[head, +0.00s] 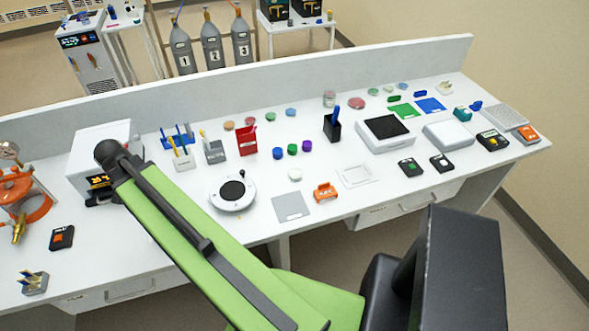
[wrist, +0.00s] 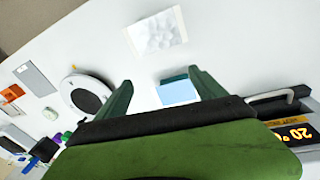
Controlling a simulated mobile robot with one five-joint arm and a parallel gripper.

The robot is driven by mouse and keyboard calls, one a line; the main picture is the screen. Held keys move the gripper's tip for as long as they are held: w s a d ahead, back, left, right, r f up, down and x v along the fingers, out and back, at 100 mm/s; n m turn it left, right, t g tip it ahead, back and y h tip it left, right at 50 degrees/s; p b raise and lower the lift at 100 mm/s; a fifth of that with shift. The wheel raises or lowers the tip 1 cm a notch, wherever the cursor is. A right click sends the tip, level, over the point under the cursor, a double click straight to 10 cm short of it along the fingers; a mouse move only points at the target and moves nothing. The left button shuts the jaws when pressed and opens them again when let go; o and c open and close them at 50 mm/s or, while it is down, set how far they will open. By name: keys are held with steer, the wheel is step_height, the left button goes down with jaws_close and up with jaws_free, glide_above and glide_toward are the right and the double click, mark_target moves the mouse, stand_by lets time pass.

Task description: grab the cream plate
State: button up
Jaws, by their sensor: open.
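A pale off-white square plate (wrist: 157,33) with a faint mottled surface lies flat on the white bench at the top of the wrist view. It looks like the cream plate. I cannot make it out in the head view, where my green arm covers part of the bench. My gripper (wrist: 159,80) is open, with its two green fingers apart in the wrist view. The plate lies beyond the fingertips, not between them. My gripper's fingers are not visible in the head view.
A light-blue square item (wrist: 179,91) shows between the fingers. A white round device with a dark disc (head: 233,192) stands nearby, also in the wrist view (wrist: 87,95). A white box with a lit display (wrist: 292,134) is at the right. Bare bench surrounds the plate.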

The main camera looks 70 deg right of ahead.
steer(key=s+d+r+m+g+p, duration=0.1)
steer(key=s+d+r+m, duration=0.1)
steer(key=s+d+m, duration=0.5)
steer(key=s+d+r+m+p, duration=0.2)
steer(key=s+d, duration=0.1)
steer(key=d, duration=0.8)
steer(key=m+g, duration=0.2)
steer(key=m, duration=0.9)
glide_toward(294, 173)
steer(key=b+x, duration=0.1)
steer(key=b, duration=0.2)
steer(key=b+x, duration=0.1)
steer(key=b, duration=0.2)
steer(key=b+x, duration=0.1)
steer(key=b, duration=0.3)
steer(key=shift+w+f, duration=0.25)
steer(key=shift+f, duration=0.05)
steer(key=shift+s+f, duration=0.1)
steer(key=b+x, duration=0.4)
steer(key=x, duration=0.1)
steer(key=shift+s+b, duration=0.2)
steer(key=shift+b, duration=0.2)
steer(key=shift+r, duration=0.2)
steer(key=shift+c, duration=0.5)
